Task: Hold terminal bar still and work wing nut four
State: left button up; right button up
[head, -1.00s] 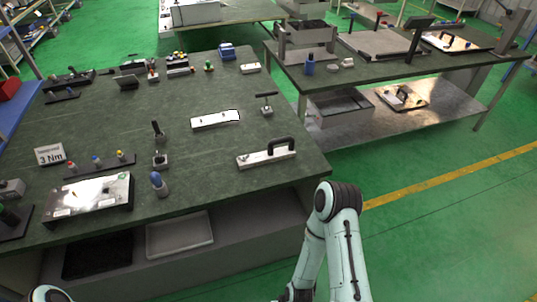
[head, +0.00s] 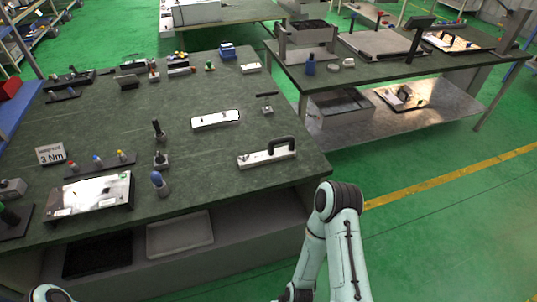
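Neither gripper shows in the head view; only a bent part of my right arm at the bottom centre and a small piece of my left arm in the bottom left corner are visible. A pale flat bar with small dark marks (head: 216,119) lies mid-table. A pale bar with a black arched handle (head: 266,158) lies near the table's right edge. A shiny metal plate on a dark base (head: 90,195) sits at the front left. I cannot tell which of these is the terminal bar. The wing nuts are too small to make out.
The dark green table (head: 200,175) also holds a "3 Nm" sign (head: 50,155), a rack with coloured tools (head: 100,164), a blue-capped tool (head: 159,183) and a T-handled tool (head: 266,101). A second table (head: 385,66) stands at the right. The green floor between is open.

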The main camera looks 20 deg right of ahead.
aim_at(244, 159)
jog(key=i+l, duration=0.25)
jog(key=l, duration=0.2)
jog(key=i+l+z, duration=0.15)
jog(key=l, duration=0.3)
jog(key=i+l, duration=0.3)
jog(key=l, duration=0.15)
jog(key=z, duration=0.05)
